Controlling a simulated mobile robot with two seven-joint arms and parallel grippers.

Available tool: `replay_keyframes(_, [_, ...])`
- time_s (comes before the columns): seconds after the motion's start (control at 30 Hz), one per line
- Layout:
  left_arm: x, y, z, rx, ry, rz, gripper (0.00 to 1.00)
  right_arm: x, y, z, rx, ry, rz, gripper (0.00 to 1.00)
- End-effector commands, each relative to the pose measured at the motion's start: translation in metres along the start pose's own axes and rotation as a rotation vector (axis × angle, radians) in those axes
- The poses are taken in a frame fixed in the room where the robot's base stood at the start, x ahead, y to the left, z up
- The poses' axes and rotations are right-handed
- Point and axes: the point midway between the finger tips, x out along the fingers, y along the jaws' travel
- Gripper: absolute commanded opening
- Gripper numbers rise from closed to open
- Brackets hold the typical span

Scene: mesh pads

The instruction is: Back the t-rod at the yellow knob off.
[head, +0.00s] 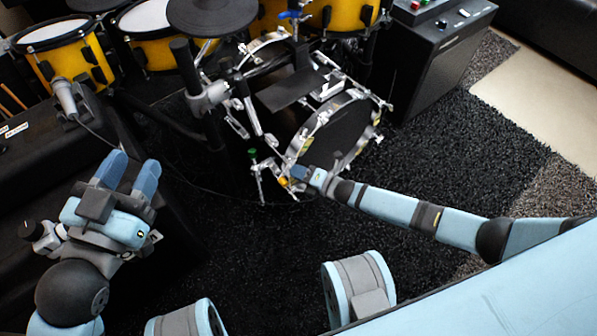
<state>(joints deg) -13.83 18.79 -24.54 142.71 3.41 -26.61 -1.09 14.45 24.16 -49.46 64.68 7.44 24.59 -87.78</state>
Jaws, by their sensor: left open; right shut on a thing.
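The yellow knob (284,182) is small and sits at the lower left edge of the bass drum (338,132), low over the carpet. My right gripper (298,173) reaches in from the right and is shut right beside the yellow knob, on what appears to be the t-rod there. The t-rod itself is too small and too covered by the fingers to make out. My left gripper (132,166) is open and empty at the left, well away from the drum, with its blue fingers pointing up in the picture.
A green knob (252,153) tops a thin metal leg left of the yellow knob. A blue knob (290,14) is higher up. Yellow drums (62,62) and a black cymbal pad (213,16) stand behind. A microphone (65,97) is near my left gripper. Dark carpet (440,130) lies open at right.

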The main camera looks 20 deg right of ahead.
Motion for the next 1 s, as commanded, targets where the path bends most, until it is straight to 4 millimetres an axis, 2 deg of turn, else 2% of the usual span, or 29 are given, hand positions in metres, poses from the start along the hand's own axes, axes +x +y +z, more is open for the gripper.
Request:
replay_keyframes(0.33, [-0.001,-0.001,0.000,0.011,0.000,0.004,0.43,-0.001,-0.001,0.000,0.015,0.001,0.005,0.00])
replay_keyframes(0.37, [-0.001,-0.001,0.000,0.012,0.000,0.004,0.43,-0.001,-0.001,0.000,0.014,0.001,0.004,0.16])
replay_keyframes(0.4, [-0.001,-0.001,0.000,0.014,0.000,0.005,0.43,-0.001,-0.001,0.000,0.014,0.001,0.005,0.26])
replay_keyframes(0.43, [-0.001,-0.001,0.000,0.014,0.000,0.005,0.43,-0.001,-0.001,0.000,0.014,0.001,0.004,0.33])
replay_keyframes(0.47, [-0.001,-0.001,0.000,0.015,0.000,0.006,0.43,-0.001,-0.001,0.000,0.014,0.001,0.005,0.35])
replay_keyframes(0.77, [-0.001,-0.001,-0.002,0.015,0.000,0.007,0.43,-0.003,0.000,0.000,0.014,0.000,0.004,0.35])
replay_keyframes(0.87, [-0.001,-0.002,-0.007,0.002,-0.004,0.008,0.43,-0.013,0.001,0.000,0.015,0.000,0.003,0.35])
replay_keyframes(1.0, [0.000,0.002,-0.013,-0.059,-0.028,0.011,0.43,-0.039,0.003,0.001,0.015,0.001,0.001,0.35])
